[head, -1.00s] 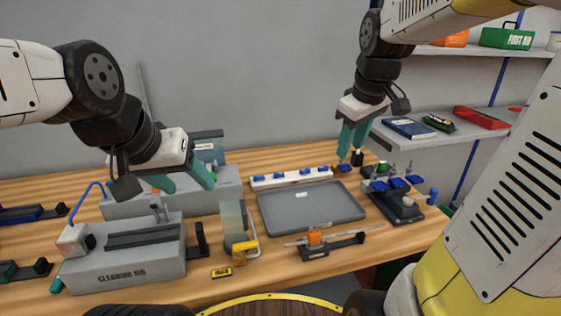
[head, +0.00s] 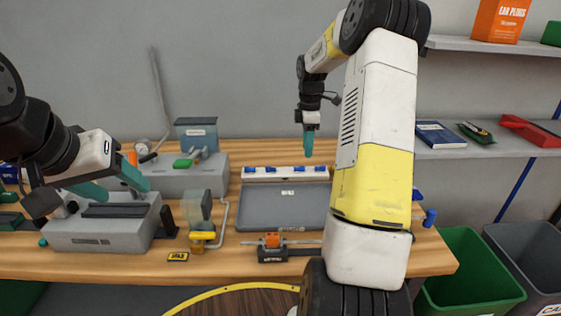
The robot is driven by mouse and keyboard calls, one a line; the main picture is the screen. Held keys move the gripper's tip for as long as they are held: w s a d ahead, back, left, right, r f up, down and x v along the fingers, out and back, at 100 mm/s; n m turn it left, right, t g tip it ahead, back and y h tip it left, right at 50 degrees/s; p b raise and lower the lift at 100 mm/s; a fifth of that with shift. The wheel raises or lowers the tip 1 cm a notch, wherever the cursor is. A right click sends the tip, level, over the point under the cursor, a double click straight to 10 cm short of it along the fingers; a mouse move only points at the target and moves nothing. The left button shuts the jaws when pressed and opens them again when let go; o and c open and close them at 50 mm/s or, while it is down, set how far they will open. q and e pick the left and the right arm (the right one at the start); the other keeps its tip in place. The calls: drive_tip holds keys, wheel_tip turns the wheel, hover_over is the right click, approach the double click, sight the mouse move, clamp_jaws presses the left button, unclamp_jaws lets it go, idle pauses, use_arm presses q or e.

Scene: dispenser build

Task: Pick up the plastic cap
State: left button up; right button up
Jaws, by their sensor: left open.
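A white strip (head: 285,175) with several small blue pieces (head: 269,169) lies at the back of the bench, behind a grey tray (head: 285,207). The blue pieces look like plastic caps, but I cannot tell for sure. A blue cylinder (head: 430,217) is at the bench's right end. My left gripper (head: 126,190) is open, its teal fingers apart over the grey cleaning rig (head: 100,235), with nothing seen between them. My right gripper (head: 308,155) points down above the strip's right end. Its fingers are seen edge-on, so its opening is hidden.
My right arm hides the bench right of the tray. Green (head: 465,270) and grey (head: 525,265) bins stand at right, below shelves.

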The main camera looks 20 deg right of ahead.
sight(304, 171)
drive_tip(key=f, duration=0.7)
drive_tip(key=shift+w+a+f, duration=0.15)
drive_tip(key=shift+w+a, duration=0.05)
drive_tip(key=shift+w, duration=0.15)
clamp_jaws()
